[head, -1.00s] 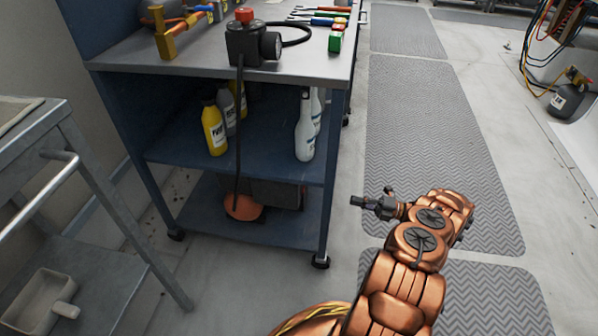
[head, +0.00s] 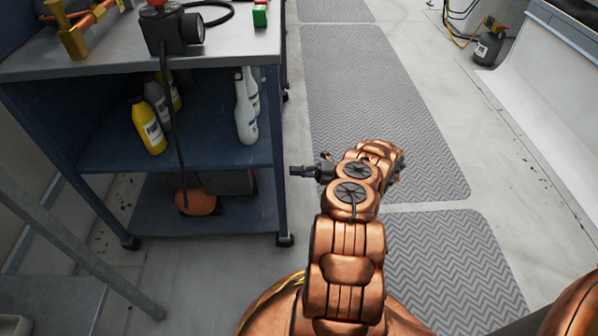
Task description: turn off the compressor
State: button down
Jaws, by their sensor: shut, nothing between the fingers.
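I cannot tell for certain which thing is the compressor. My gripper (head: 297,171) is shut and empty. It points left, just right of the bench's front right leg in the picture, apart from both units.
The blue bench (head: 200,222) holds yellow bottles (head: 148,125) and white bottles (head: 245,108) on its middle shelf. A grey cart frame (head: 85,247) stands at lower left. Grey floor mats (head: 375,110) lie clear to the right. A dark cylinder (head: 487,48) stands at upper right.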

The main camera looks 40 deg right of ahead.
jog(key=b+x, duration=0.3)
jog(key=x, duration=0.8)
jog(key=shift+a, duration=0.1)
